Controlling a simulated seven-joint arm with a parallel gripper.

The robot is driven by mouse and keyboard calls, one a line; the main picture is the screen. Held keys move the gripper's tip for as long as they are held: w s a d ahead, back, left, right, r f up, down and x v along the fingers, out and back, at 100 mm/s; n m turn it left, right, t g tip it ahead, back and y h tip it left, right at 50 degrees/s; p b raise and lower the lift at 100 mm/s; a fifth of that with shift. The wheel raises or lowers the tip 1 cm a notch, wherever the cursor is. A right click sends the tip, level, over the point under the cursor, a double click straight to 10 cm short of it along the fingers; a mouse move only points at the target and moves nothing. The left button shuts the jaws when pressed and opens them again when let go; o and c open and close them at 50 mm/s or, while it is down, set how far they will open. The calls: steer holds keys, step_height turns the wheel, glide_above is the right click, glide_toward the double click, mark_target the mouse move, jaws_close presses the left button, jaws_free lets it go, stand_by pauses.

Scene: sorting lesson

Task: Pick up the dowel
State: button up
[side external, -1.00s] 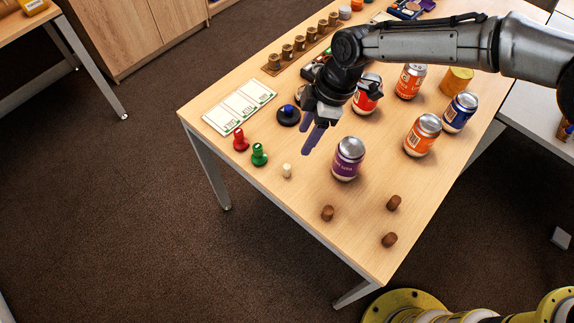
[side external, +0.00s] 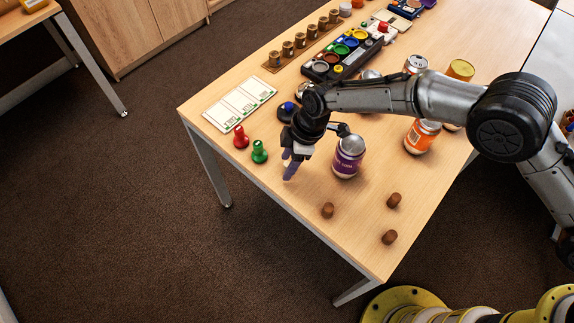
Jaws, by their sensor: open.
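My gripper (side external: 289,167), with purple fingers, points down over the near-left part of the table, just right of a green peg (side external: 259,151). It is open. The small pale, dowel-like piece that stood here earlier is hidden by the fingers now. I cannot tell whether it is between them or behind them.
A purple can (side external: 348,158) stands close to the right of the gripper. A red peg (side external: 240,137) and a white card (side external: 240,104) are to the left. An orange can (side external: 421,136) is farther right. A black tray (side external: 322,74) of coloured cups is behind. The front-right tabletop is mostly clear.

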steer(key=shift+a+f, duration=0.15)
steer(key=shift+f, duration=0.4)
jaws_close()
